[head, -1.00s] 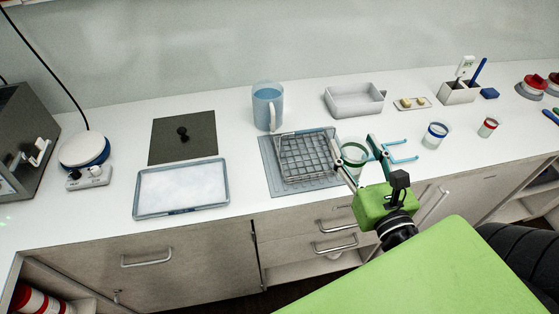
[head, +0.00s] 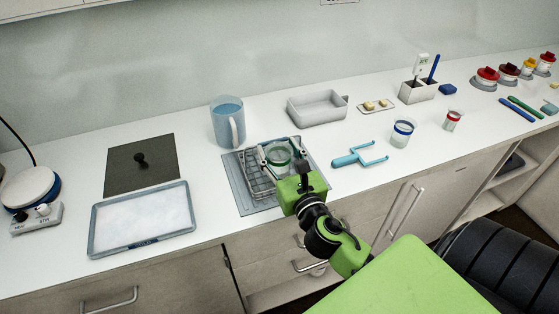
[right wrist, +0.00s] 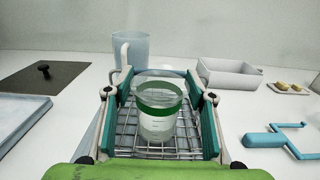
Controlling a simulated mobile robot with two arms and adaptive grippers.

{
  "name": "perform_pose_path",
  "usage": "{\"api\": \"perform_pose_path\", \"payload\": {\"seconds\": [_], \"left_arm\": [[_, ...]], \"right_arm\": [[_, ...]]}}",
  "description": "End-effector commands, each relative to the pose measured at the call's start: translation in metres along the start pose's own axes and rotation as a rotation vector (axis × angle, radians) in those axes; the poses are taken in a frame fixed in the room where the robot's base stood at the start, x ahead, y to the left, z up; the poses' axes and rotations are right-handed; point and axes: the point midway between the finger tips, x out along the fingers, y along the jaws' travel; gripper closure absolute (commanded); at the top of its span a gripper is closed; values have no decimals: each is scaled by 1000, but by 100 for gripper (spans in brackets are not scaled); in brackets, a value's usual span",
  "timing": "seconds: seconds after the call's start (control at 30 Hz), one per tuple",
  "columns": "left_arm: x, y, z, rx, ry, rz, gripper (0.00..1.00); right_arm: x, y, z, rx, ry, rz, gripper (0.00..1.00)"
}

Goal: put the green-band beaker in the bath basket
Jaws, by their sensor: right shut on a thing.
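The green-band beaker (head: 279,159) is clear, with a green band near its top. My right gripper (head: 280,149) is shut on it, one finger on either side, above or within the wire bath basket (head: 255,180). In the right wrist view the beaker (right wrist: 158,122) stands upright between the teal fingers, with the basket's wire grid (right wrist: 187,140) below and behind it. I cannot tell whether its bottom touches the wires. The gripper hides part of the basket's right side. My left gripper is not in view.
A blue jug (head: 226,124) stands just behind the basket. A blue two-pronged tool (head: 360,154) lies to its right, near a blue-band beaker (head: 402,135) and a red-band beaker (head: 452,121). A white-filled tray (head: 140,218) is at left; a grey tub (head: 318,108) is behind.

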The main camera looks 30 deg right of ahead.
Motion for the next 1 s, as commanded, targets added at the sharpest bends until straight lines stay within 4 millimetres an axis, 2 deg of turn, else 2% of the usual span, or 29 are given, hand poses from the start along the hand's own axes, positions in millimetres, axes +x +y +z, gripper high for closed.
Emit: {"api": "perform_pose_path", "payload": {"seconds": [0.03,0.13,0.57,0.6,0.67,1.0], "left_arm": [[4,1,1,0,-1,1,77],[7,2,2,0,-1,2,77],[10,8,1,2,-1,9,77],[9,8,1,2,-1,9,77],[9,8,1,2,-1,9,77],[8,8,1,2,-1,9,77]], "right_arm": [[-1,-1,-13,2,6,-4,73],[-1,-1,-26,2,5,-3,73],[-2,-1,-32,0,3,-1,73],[-2,-1,-32,0,3,-1,44],[-2,-1,-32,0,4,-1,33],[-2,-1,-30,0,3,-1,33]]}}
